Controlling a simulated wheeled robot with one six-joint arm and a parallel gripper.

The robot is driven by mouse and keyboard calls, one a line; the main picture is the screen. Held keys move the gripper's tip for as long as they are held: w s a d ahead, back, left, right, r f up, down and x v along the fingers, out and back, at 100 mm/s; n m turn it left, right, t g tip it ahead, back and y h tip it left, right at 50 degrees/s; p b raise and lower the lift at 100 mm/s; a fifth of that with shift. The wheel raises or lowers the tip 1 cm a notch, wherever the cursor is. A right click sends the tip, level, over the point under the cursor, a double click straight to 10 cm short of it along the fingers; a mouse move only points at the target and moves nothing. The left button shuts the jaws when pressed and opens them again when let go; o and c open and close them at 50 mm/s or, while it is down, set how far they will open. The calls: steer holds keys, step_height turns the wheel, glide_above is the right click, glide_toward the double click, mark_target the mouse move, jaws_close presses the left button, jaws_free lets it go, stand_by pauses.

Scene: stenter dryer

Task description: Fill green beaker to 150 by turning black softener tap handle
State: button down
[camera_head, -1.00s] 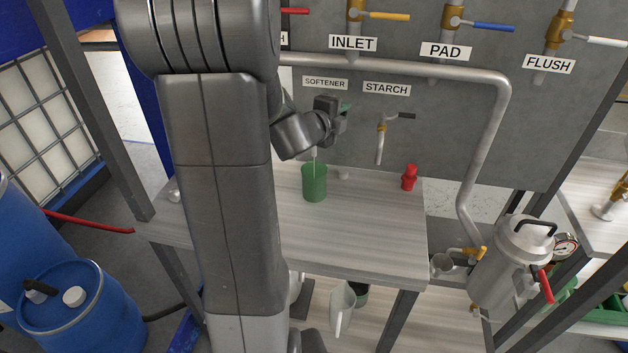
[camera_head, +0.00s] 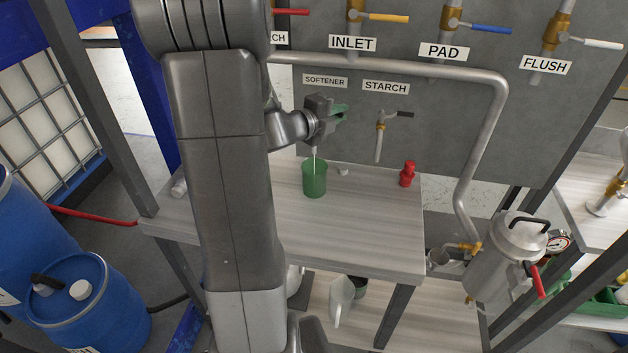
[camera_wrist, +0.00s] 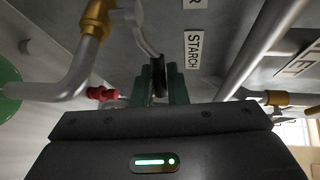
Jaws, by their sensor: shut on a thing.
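The green beaker (camera_head: 314,181) stands upright on the table below the SOFTENER label (camera_head: 325,81). A thin pale stream (camera_head: 314,158) runs down into it; its level and marks are too small to read. In the wrist view, the beaker's green edge (camera_wrist: 10,92) shows at the far left, by the softener tap spout (camera_wrist: 62,86). My gripper (camera_head: 341,110) is beside the softener tap, which it mostly hides in the head view. In the wrist view, the green fingers (camera_wrist: 157,88) are shut on the black softener tap handle (camera_wrist: 158,74).
The starch tap (camera_head: 380,128) with its dark handle is close to the right of my gripper. A red bottle (camera_head: 407,174) and a small pale object (camera_head: 343,170) stand on the table (camera_head: 370,235). A grey pipe (camera_head: 485,130) runs along the panel and down its right side.

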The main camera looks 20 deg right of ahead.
stand_by(0.5)
steer(key=shift+a+r+m+g+p, duration=0.15)
steer(key=shift+a+m+g+p, duration=0.2)
steer(key=shift+m+g+p, duration=0.2)
steer(key=shift+s+a+m+g+h+p, duration=0.2)
steer(key=shift+a+m+g+h, duration=0.1)
steer(key=shift+m+g, duration=0.5)
steer(key=shift+s+a+m+g+h+p, duration=0.15)
steer(key=shift+a+m+g+h, duration=0.25)
steer(key=shift+g, duration=0.55)
steer(key=shift+w+d, duration=0.1)
steer(key=shift+a+m+g, duration=0.45)
steer(key=shift+m+g, duration=0.4)
steer(key=shift+g, duration=0.25)
stand_by(4.0)
